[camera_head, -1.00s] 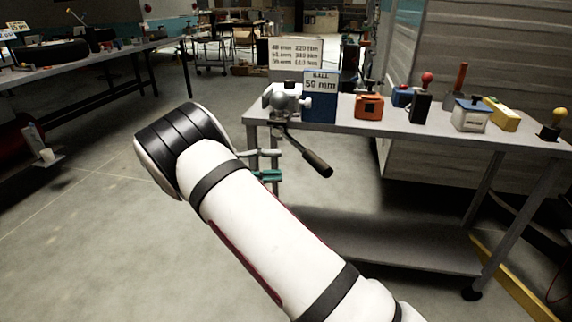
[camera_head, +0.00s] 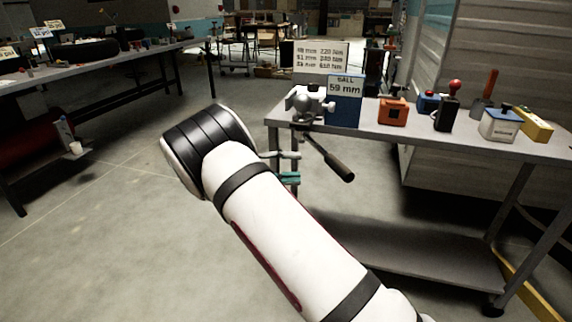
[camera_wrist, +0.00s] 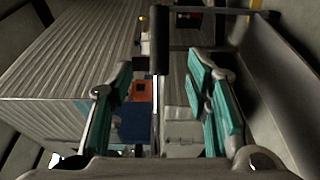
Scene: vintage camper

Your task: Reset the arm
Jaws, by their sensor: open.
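My arm reaches up from the bottom of the head view, bent at a black-banded joint. My gripper (camera_head: 289,167) shows just past it, its teal finger pads apart and partly hidden by the arm. It is beside the front left corner of the grey workbench (camera_head: 385,136). In the wrist view my gripper (camera_wrist: 160,74) has its two teal-padded fingers spread, with nothing held between them. A grey ball hitch (camera_head: 308,103) with a black-gripped lever (camera_head: 335,165) is at that bench corner, above and to the right of my gripper. In the wrist view a dark cylinder (camera_wrist: 159,45) shows beyond the fingers.
A blue "BALL 59 mm" block (camera_head: 345,112), an orange box (camera_head: 393,111), a red-knobbed black block (camera_head: 447,113) and a white box (camera_head: 499,125) stand on the bench. A ribbed trailer wall (camera_head: 500,60) rises behind. Open floor (camera_head: 110,230) lies left.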

